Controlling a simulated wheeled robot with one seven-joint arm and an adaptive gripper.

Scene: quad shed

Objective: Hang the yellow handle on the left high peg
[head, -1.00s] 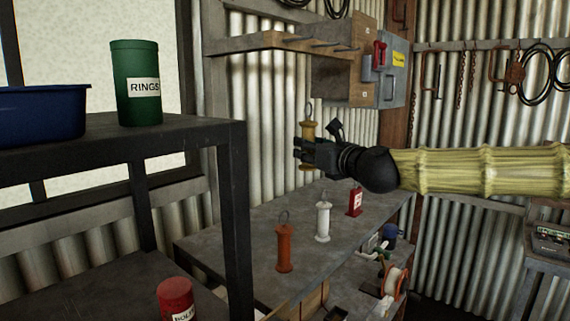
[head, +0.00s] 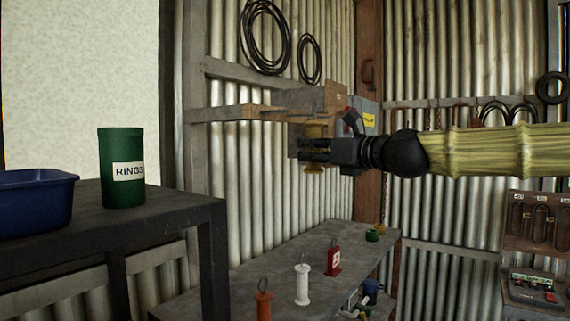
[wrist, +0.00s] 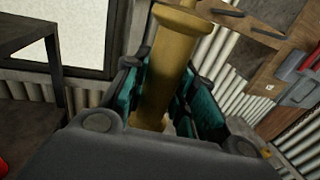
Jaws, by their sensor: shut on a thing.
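My gripper (head: 315,150) is shut on the yellow handle (head: 315,169) and holds it upright, in the air in front of the peg board (head: 332,97). In the wrist view the handle (wrist: 165,60) stands between the teal-padded fingers of my gripper (wrist: 155,95); its top is cut off by the frame edge, so its loop is not seen. The wrist view shows a dark peg (wrist: 227,12) and a second one (wrist: 268,33) on the wooden board, both apart from the handle. In the head view my gripper and the handle hide part of the board; the pegs are hard to make out.
A dark shelf (head: 150,220) at left bears a green RINGS can (head: 121,170) and a blue tub (head: 35,205). A grey box (head: 362,112) adjoins the board.

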